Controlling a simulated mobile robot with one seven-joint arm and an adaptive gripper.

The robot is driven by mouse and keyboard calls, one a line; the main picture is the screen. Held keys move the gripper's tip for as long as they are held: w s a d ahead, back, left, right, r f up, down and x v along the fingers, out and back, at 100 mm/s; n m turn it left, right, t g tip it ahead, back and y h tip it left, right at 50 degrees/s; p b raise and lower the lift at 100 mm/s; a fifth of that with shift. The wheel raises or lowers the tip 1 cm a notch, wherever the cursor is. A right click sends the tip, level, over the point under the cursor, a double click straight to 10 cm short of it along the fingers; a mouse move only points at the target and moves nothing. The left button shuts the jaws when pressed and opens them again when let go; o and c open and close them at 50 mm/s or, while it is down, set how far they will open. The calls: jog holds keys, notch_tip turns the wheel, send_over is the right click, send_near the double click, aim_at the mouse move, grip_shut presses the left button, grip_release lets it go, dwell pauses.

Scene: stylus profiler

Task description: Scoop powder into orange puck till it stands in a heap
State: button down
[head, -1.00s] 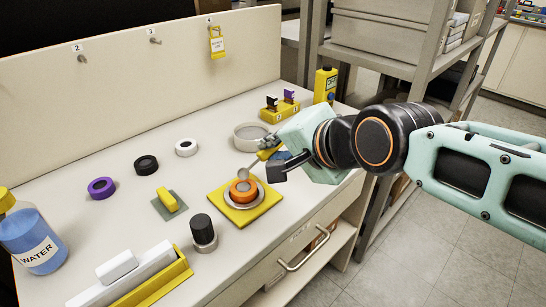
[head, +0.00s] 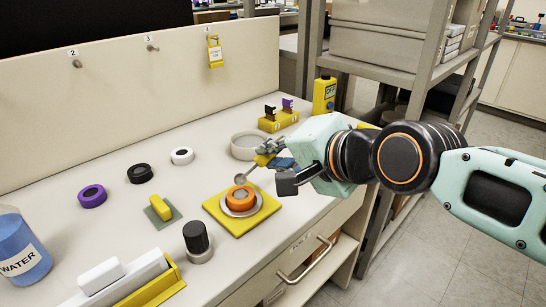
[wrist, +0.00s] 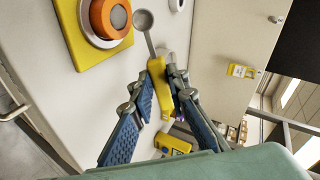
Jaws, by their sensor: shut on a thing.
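My gripper (head: 270,157) is shut on the yellow handle of a scoop (wrist: 158,80). The scoop's small grey round bowl (head: 240,178) is just behind and above the orange puck (head: 239,197). In the wrist view the bowl (wrist: 143,20) shows beside the puck (wrist: 111,16), not over its middle. I cannot tell whether the bowl holds powder. The puck sits in a metal ring on a yellow square plate (head: 263,214); its centre is greyish and any heap is not clear. A wide pale round dish (head: 238,151) stands behind the gripper, its contents partly hidden.
Purple (head: 92,196), black (head: 142,173) and white (head: 182,156) rings lie at left. A black-topped cylinder (head: 196,238) and a yellow block on a green pad (head: 161,209) stand near the plate. A water bottle (head: 22,250) is front left. Shelving (head: 440,65) stands right.

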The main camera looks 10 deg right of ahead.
jog(key=g+h+p, duration=0.1)
jog(key=p, duration=0.2)
jog(key=r+g+h+p, duration=0.1)
jog(key=p, duration=0.3)
jog(key=r+h+p, duration=0.1)
jog(key=p, duration=0.3)
jog(key=shift+w+a+r+m+g, duration=0.1)
jog(key=shift+w+a+m+g, duration=0.15)
jog(key=shift+m+g, duration=0.15)
jog(key=shift+g+p, duration=0.3)
jog(key=shift+p, duration=0.3)
jog(key=shift+f, duration=0.2)
jog(key=shift+h, duration=0.3)
